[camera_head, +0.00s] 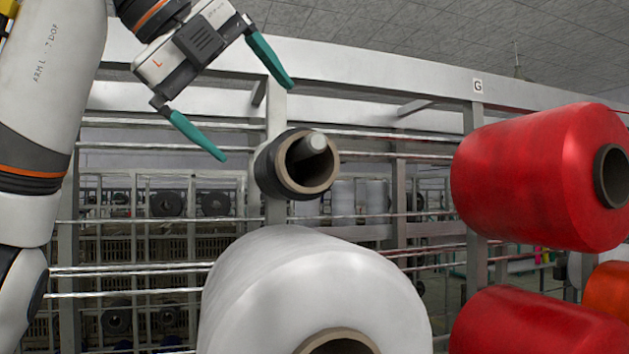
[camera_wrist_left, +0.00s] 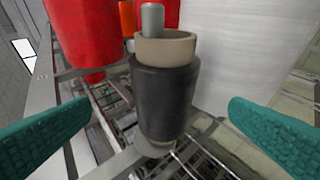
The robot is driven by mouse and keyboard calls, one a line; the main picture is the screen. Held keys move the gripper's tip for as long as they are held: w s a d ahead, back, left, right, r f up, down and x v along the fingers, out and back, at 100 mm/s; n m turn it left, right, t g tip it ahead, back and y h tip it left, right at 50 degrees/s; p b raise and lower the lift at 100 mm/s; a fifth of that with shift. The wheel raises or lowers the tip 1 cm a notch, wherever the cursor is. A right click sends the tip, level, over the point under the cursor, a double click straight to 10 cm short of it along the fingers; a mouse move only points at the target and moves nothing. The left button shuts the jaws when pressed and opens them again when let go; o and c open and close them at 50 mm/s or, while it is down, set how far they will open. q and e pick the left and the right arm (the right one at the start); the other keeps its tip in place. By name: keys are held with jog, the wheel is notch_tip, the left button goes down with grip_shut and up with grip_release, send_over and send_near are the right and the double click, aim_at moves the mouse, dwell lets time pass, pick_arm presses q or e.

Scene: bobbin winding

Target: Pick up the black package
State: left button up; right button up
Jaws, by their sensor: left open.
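The black package (camera_head: 270,165) is a small dark bobbin on a tan cardboard tube, sitting on a grey peg of the rack in the head view. In the left wrist view the black package (camera_wrist_left: 165,95) stands in the middle of the picture, with the peg sticking out of its tube. My left gripper (camera_head: 257,120) is open, with teal fingers, above and to the left of the package in the head view. In the left wrist view its fingers (camera_wrist_left: 155,130) show on either side of the package, apart from it. My right gripper is not in view.
A large white spool (camera_head: 310,285) sits just below the package. A red spool (camera_head: 530,175) and another red spool (camera_head: 545,325) are at the right, with an orange one (camera_head: 610,290) beside them. The metal rack frame (camera_head: 380,75) and its horizontal bars run behind.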

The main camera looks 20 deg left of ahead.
aim_at(296, 161)
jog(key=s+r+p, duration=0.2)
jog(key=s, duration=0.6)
pick_arm(q)
jog(key=x, duration=0.2)
jog(key=p+x, duration=0.1)
jog(key=x, duration=0.1)
jog(key=d+x, duration=0.1)
jog(key=x, duration=0.1)
jog(key=shift+s+f, duration=0.1)
jog(key=shift+f, duration=0.3)
jog(key=shift+d+f+p, duration=0.25)
jog(key=shift+p, duration=0.4)
jog(key=shift+p+x, duration=0.3)
jog(key=shift+x, duration=0.85)
jog(key=shift+f, duration=0.1)
jog(key=c, duration=1.1)
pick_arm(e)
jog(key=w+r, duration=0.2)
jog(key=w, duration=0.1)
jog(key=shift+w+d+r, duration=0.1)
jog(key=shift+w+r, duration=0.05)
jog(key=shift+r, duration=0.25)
